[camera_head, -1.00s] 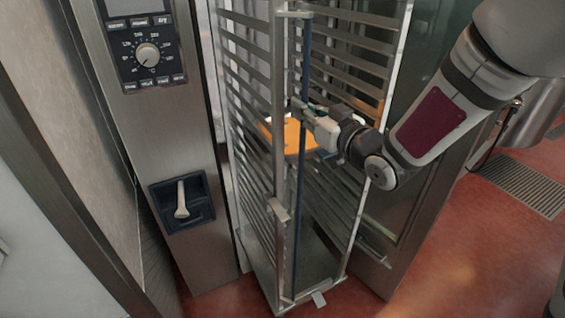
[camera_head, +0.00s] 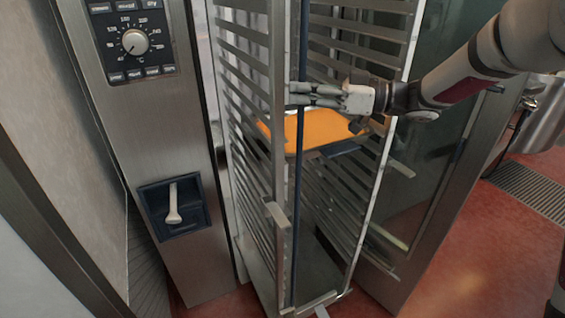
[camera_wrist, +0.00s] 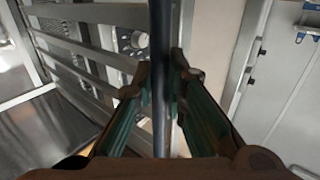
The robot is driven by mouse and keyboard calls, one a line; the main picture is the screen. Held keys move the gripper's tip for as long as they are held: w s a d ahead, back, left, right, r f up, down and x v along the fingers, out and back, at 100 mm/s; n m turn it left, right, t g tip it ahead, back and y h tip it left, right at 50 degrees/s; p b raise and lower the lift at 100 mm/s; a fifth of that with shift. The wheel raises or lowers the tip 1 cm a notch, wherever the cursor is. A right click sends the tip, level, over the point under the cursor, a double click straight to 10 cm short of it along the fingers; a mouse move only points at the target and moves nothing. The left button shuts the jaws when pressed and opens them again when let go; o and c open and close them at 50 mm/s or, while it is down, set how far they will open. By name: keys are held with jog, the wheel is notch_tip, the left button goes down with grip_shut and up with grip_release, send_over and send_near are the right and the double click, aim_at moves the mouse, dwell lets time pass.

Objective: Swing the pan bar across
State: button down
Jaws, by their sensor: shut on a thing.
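The pan bar (camera_head: 298,205) is a thin dark blue upright rod at the front of the tall steel rack (camera_head: 279,150). It stands near the rack's left front post. My gripper (camera_head: 300,94) is at the upper part of the bar, and its fingers are shut on it. In the wrist view the bar (camera_wrist: 161,60) runs upright between the two fingertips (camera_wrist: 161,85), one on each side. An orange-filled pan (camera_head: 318,131) sits in the rack behind the bar, below my gripper.
A steel panel with a dial (camera_head: 135,42) and a recessed handle (camera_head: 173,205) stands left of the rack. A glass-faced door (camera_head: 440,150) is at the right. Red floor (camera_head: 460,260) with a drain grate (camera_head: 530,188) is open at lower right.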

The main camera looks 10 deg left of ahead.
jog(key=c, duration=1.5)
grip_release()
jog(key=shift+a+r, duration=0.1)
jog(key=shift+c, duration=0.2)
jog(key=d+p, duration=0.1)
jog(key=d, duration=0.6)
